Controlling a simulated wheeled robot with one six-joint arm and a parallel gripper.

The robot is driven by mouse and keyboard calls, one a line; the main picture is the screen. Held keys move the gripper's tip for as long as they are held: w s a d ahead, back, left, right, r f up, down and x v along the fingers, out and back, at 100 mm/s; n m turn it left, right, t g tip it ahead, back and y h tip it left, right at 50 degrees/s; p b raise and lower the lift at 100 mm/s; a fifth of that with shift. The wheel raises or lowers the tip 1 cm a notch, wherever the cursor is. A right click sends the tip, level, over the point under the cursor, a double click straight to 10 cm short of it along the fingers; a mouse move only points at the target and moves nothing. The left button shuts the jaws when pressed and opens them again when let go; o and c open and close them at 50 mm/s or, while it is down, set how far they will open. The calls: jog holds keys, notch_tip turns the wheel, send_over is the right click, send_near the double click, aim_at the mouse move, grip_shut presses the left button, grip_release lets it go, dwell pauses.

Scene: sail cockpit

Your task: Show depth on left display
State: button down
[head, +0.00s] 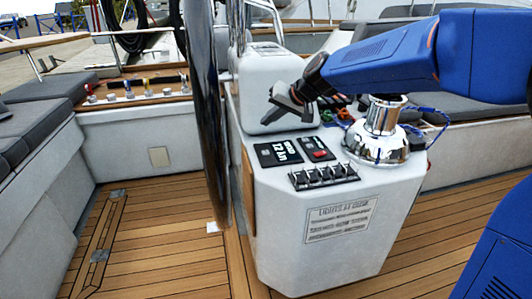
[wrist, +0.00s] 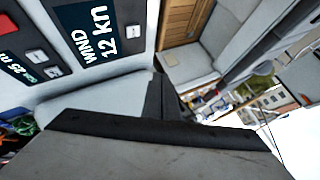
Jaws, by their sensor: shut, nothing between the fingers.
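The left display (head: 278,153) is a black panel on top of the white console (head: 330,250). It also shows large in the wrist view (wrist: 95,38), where it reads WIND 12 kn, with a grey button beside the text. Right of it on the console is a smaller black panel (head: 318,149) with a red part. In the wrist view this panel (wrist: 28,60) is cut by the left edge and shows small text like 25 m and grey buttons. My gripper (head: 284,112) is shut and empty above the back of the left display, apart from it.
A row of switches (head: 323,175) lies in front of the displays. A chrome winch (head: 378,145) stands to their right, with coloured lines (head: 338,112) behind. A raised white housing (head: 262,90) is at the back, and the dark wheel (head: 208,120) rises on the left.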

aim_at(269, 153)
jog(key=shift+f, duration=4.25)
jog(key=shift+f, duration=0.85)
jog(key=shift+r, duration=0.9)
jog(key=shift+r, duration=2.5)
